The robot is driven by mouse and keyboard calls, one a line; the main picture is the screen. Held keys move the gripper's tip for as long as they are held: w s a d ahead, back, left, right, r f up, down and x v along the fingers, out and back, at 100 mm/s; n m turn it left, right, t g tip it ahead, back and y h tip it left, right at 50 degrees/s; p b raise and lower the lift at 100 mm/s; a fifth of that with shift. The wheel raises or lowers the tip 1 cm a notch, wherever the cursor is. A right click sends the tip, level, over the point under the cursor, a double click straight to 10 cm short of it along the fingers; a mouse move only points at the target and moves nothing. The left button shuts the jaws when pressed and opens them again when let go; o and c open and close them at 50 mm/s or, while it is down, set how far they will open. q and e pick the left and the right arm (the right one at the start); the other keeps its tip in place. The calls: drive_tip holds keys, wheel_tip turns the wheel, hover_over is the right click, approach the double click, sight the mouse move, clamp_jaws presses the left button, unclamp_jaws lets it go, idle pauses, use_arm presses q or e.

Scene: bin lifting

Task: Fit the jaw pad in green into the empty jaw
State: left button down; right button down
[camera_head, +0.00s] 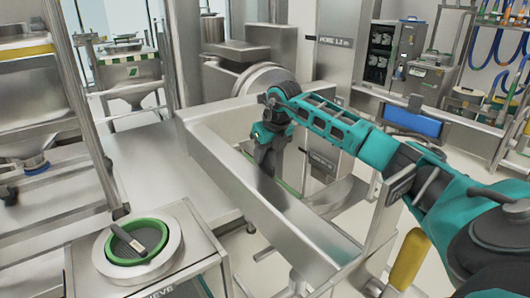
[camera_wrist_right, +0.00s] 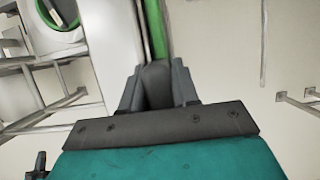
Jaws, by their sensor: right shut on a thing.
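My right gripper (camera_head: 266,172) points down between the steel beams of the lifting frame, its fingertips partly hidden behind the front beam. In the right wrist view, its two fingers (camera_wrist_right: 157,88) are shut with a dark rounded piece between them. A green strip (camera_wrist_right: 156,30), which looks like the green jaw pad, runs away from the fingertips there. A thin green edge (camera_head: 290,188) also shows beside the gripper in the head view. The exact grip on it is hidden. I cannot make out the empty jaw. My left gripper is not in view.
The front steel beam (camera_head: 255,195) runs close below my right gripper. A round steel port (camera_head: 140,242) with a green ring and a dark, handled piece stands at the lower left. A steel table (camera_head: 150,170) lies left of the frame; a blue panel (camera_head: 412,121) is behind my arm.

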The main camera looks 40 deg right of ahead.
drive_tip(key=shift+r, duration=0.1)
drive_tip(key=c, duration=0.8)
unclamp_jaws()
drive_tip(key=shift+o, duration=0.2)
drive_tip(key=v, duration=1.3)
drive_tip(key=shift+a, duration=0.15)
